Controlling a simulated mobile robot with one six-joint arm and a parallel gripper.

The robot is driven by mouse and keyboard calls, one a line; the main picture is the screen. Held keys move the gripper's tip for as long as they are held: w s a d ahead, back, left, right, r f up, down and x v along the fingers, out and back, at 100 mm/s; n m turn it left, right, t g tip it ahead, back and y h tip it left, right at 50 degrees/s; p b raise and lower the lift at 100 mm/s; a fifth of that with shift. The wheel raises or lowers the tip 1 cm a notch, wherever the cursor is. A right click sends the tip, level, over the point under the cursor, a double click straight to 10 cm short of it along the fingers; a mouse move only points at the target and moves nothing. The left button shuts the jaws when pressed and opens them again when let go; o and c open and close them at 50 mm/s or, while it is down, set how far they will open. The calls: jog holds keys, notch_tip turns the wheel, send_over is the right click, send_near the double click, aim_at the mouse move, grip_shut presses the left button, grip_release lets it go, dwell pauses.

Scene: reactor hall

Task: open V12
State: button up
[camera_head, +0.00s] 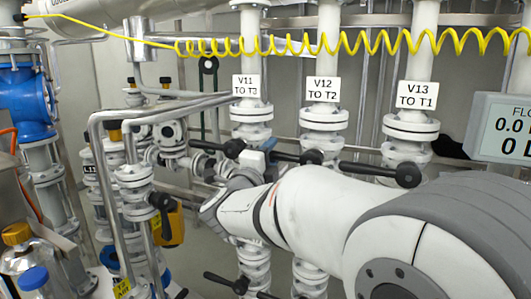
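The V12 label (322,89), reading "V12 TO T2", hangs on the middle one of three white vertical pipes. Below its flanges, the V12 valve (322,142) has a black lever with a round end knob (312,157). The lever lies roughly across the pipe and points left. My white and grey arm reaches in from the lower right and covers the pipe below this lever.
A yellow coiled hose (350,42) crosses above the labels. A display box (503,128) is at right. Grey pipes and a blue valve (28,103) crowd the left.

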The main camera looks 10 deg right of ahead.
jog(key=shift+c, duration=0.6)
grip_shut()
jog(key=shift+w, duration=0.1)
